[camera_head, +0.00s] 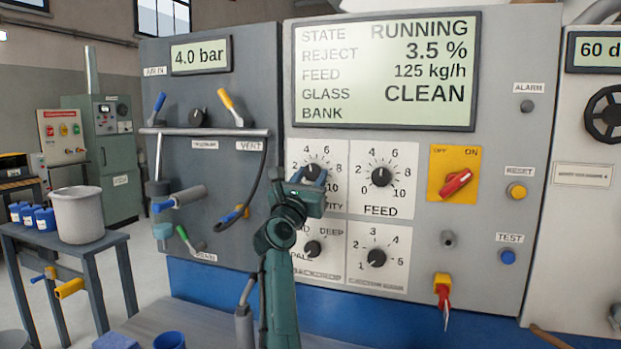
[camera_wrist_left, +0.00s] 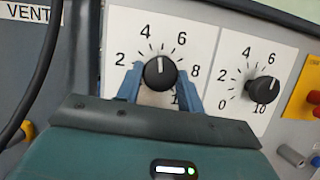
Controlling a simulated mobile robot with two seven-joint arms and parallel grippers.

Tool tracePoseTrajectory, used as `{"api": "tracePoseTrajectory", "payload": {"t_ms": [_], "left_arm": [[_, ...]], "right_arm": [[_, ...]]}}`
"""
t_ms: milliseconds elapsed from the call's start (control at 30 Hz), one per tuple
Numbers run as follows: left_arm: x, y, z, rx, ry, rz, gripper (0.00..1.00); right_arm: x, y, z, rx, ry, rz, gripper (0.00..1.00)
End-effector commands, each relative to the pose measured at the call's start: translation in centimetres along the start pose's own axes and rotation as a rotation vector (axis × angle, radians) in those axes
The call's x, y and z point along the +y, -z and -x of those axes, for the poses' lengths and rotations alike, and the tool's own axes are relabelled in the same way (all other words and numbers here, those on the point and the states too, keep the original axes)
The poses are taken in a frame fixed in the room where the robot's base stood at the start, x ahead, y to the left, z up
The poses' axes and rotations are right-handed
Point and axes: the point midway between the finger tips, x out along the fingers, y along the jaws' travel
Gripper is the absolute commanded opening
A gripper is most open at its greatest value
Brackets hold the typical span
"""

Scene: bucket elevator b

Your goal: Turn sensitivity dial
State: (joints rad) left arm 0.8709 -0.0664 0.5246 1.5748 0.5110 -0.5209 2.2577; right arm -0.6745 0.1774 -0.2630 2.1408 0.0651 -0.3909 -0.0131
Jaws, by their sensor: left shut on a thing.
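The sensitivity dial (camera_head: 313,172) is a black knob on a white scale plate, top left of the dial group; the end of its label, "ITY", shows in the head view. In the left wrist view the dial (camera_wrist_left: 160,73) has its white pointer line near straight up, between 4 and 6. My left gripper (camera_head: 308,180) is at the dial, with its blue fingers (camera_wrist_left: 163,88) on either side of the knob, shut on it. The gripper hides the lower part of the scale plate. My right gripper is not in view.
The feed dial (camera_head: 381,175) is close to the right. Two more dials, backdrop (camera_head: 312,248) and one (camera_head: 376,257) marked 1 to 5, are below. A red switch (camera_head: 456,184) is further right. The display (camera_head: 385,72) reads RUNNING, reject 3.5 %. A hose (camera_head: 262,185) hangs left.

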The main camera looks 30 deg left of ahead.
Motion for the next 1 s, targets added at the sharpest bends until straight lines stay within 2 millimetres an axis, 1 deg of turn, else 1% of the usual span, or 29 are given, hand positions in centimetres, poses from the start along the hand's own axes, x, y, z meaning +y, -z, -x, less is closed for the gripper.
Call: {"api": "tracePoseTrajectory", "payload": {"t_ms": [200, 300, 433, 700, 733, 967, 1000], "left_arm": [[0.35, -0.18, -0.09, 0.002, 0.089, -0.222, 0.15], [0.34, -0.21, -0.1, 0.001, 0.125, -0.304, 0.15], [0.35, -0.13, -0.06, 0.0, 0.145, -0.353, 0.15], [0.32, -0.1, -0.04, -0.001, 0.146, -0.355, 0.15], [0.32, -0.1, -0.04, -0.001, 0.145, -0.355, 0.39], [0.31, -0.09, -0.04, 0.0, 0.145, -0.354, 0.58], [0.31, -0.09, -0.04, 0.0, 0.145, -0.354, 0.59]], "right_arm": [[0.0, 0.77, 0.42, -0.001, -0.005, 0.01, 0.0], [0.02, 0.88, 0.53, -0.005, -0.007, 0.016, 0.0], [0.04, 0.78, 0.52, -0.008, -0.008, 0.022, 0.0], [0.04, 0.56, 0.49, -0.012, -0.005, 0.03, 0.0], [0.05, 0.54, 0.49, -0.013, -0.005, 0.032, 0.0], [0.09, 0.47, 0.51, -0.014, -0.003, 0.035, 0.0], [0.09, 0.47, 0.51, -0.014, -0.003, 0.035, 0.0]]}}
